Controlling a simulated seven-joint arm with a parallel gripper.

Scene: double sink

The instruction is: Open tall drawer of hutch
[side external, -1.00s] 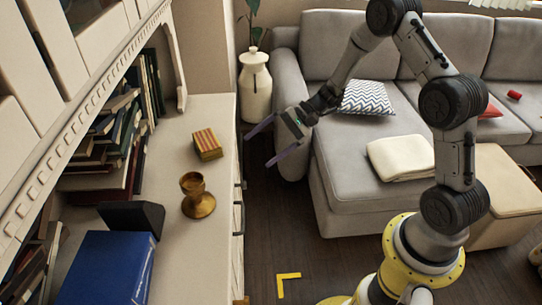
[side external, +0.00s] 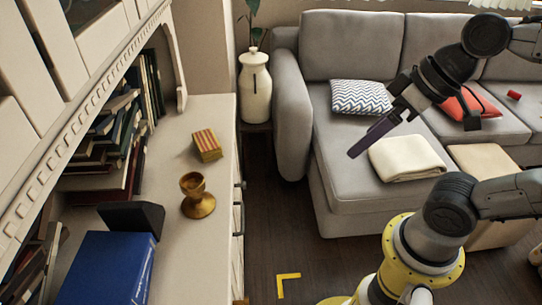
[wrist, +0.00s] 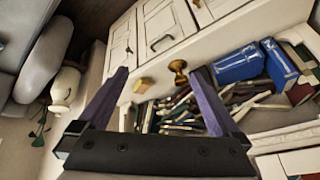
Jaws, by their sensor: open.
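The cream hutch (side external: 214,118) stands along the left of the side view, its front seen nearly edge-on. Dark handles (side external: 240,186) show on that front. In the wrist view, upright front panels (wrist: 163,20) show above the counter, with a dark handle (wrist: 162,43) on one. These panels look shut; I cannot tell which is the tall drawer. My gripper (wrist: 160,72) is open and empty, its two purple fingers spread towards the hutch. In the side view, my gripper (side external: 374,137) hangs over the sofa, well right of the hutch and apart from its handles.
A grey sofa (side external: 340,190) and a white vase (side external: 255,88) stand beyond.

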